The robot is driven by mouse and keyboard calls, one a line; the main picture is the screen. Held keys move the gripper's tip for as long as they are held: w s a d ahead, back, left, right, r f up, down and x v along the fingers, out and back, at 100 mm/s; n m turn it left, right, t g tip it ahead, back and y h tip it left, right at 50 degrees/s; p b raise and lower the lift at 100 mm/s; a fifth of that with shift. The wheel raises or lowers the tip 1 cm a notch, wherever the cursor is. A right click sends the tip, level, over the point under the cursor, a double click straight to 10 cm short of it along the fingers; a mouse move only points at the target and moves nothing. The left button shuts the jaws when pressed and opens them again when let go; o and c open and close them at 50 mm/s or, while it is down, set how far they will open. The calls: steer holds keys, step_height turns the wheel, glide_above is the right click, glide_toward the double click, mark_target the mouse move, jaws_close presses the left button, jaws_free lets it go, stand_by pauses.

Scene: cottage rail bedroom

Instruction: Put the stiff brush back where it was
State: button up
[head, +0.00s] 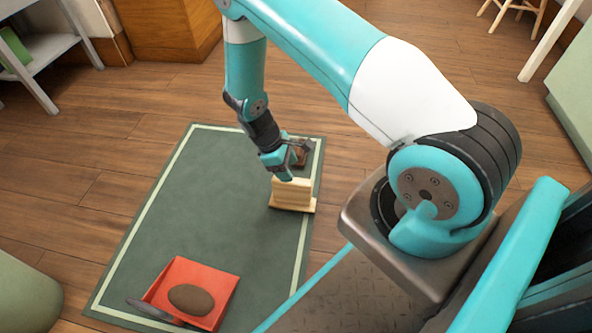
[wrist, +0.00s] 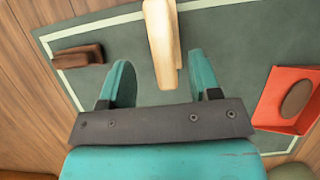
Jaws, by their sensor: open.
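In the wrist view the fingers (wrist: 160,72) point toward a pale cream, long block-like piece (wrist: 163,40), which lies just ahead of the gap. In the head view this pale piece (head: 293,196) sits on the mat below and in front of the gripper, with a wider flat base. A brown piece (wrist: 78,55) lies apart to the left in the wrist view; in the head view it (head: 301,154) is partly behind the gripper. I cannot tell which is the stiff brush.
A red tray (head: 226,284) holding a brown oval thing (head: 191,299) stands at the mat's near end, beside a dark flat stick (head: 153,312). The middle of the green mat (head: 205,205) is clear. A pale shelf (head: 47,50) stands at the far left.

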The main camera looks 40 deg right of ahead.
steer(key=p+v, duration=0.1)
steer(key=v, duration=0.2)
steer(key=shift+w+a+r, duration=0.1)
steer(key=shift+r, duration=0.2)
steer(key=a+r+m+t+y, duration=0.1)
steer(key=a+r, duration=0.4)
steer(key=r, duration=0.4)
steer(key=a+r+t+y, duration=0.1)
steer(key=a+r+y, duration=0.1)
steer(key=a+r, duration=0.5)
steer(key=s+a+r+y, duration=0.2)
steer(key=s+a+r, duration=0.1)
steer(key=s+r, duration=0.6)
steer(key=s+a+r+t+y, duration=0.1)
steer(key=s+a+r, duration=0.3)
steer(key=s+r, duration=0.5)
step_height(320, 180, up, 3)
steer(key=shift+s+f+t+y, duration=0.2)
steer(key=shift+t+y, duration=0.1)
steer(key=shift+y, duration=0.2)
steer(key=shift+d+r+n, duration=0.1)
steer(key=shift+n, duration=0.2)
steer(key=shift+d, duration=0.2)
